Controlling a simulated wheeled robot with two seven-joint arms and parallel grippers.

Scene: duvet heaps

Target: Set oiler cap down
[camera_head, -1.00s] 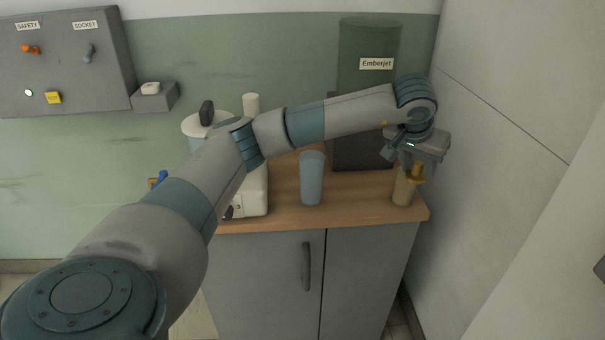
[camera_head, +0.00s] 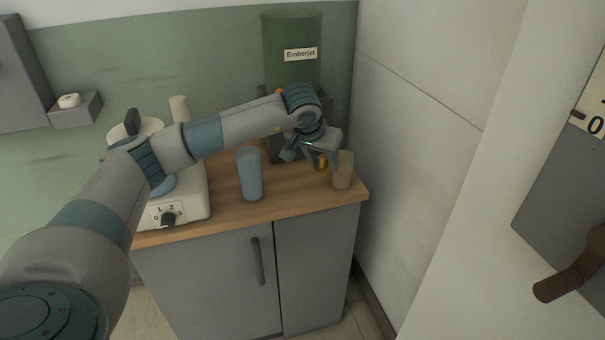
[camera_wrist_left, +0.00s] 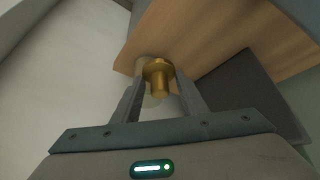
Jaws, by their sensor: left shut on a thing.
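The oiler cap, a small brass piece (camera_head: 322,162), is held between the fingers of my left gripper (camera_head: 319,156). It also shows in the left wrist view (camera_wrist_left: 158,78), between the two fingers. My left gripper is shut on it, low over the wooden worktop (camera_head: 290,191); I cannot tell whether the cap touches the wood. The translucent beige oiler cup (camera_head: 343,171) stands open-topped just right of the cap, near the worktop's right end. My right gripper is not in view.
A blue cup (camera_head: 250,174) stands left of the gripper. A green Emberjet container (camera_head: 291,40) on a dark base is behind my arm. A white appliance with a dial (camera_head: 168,214) is at the left. The wall is close at the right.

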